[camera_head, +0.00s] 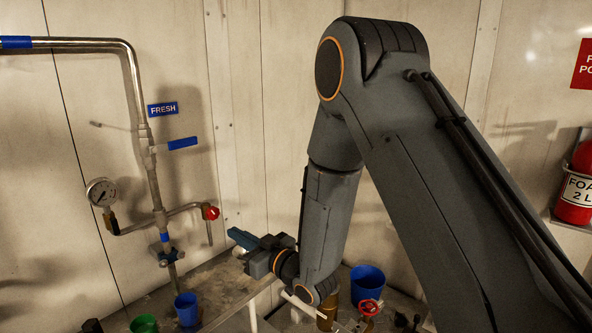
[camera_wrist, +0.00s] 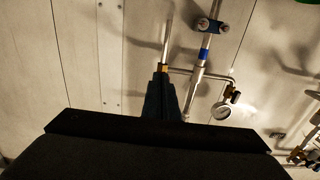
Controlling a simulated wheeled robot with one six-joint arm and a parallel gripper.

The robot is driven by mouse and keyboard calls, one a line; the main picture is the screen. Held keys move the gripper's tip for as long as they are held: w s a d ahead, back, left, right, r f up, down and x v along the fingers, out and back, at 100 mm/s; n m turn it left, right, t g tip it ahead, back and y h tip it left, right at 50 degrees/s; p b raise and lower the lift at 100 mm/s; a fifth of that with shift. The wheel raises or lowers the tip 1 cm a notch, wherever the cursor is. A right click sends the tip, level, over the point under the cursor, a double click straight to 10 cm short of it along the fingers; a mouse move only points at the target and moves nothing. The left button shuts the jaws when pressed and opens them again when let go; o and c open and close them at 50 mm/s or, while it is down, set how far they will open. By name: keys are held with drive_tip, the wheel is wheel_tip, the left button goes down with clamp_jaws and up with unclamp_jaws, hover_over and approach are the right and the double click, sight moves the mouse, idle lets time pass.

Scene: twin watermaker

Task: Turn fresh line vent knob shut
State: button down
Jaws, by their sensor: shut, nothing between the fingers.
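The fresh line pipe (camera_head: 152,175) runs down the wall at left, beside a blue FRESH label (camera_head: 163,109). A side branch ends in a red knob (camera_head: 210,212) above a short downward spout (camera_head: 209,235). My gripper (camera_head: 233,235) is shut and empty, a little below and right of the red knob in the head view; I cannot tell whether it touches it. In the wrist view my gripper (camera_wrist: 160,78) points at the brass fitting (camera_wrist: 163,68) by the spout (camera_wrist: 168,30). The red knob does not show there, probably hidden behind the fingers.
A gauge (camera_head: 101,192) and a blue lever (camera_head: 183,143) are on the same pipework. A blue cup (camera_head: 186,309) and a green cup (camera_head: 144,324) stand below. A blue bucket (camera_head: 367,285) and red handwheel (camera_head: 370,307) are near my arm. A fire extinguisher (camera_head: 577,190) hangs at right.

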drive_tip(key=b+x, duration=0.1)
drive_tip(key=x, duration=0.5)
drive_tip(key=shift+w+a+b, duration=0.25)
drive_tip(key=shift+w+b, duration=0.05)
drive_tip(key=shift+b, duration=0.05)
drive_tip(key=shift+r, duration=0.15)
idle(0.5)
drive_tip(key=shift+s+a+b, duration=0.45)
drive_tip(key=shift+b, duration=0.2)
drive_tip(key=v, duration=0.6)
drive_tip(key=shift+f, duration=0.45)
idle(0.4)
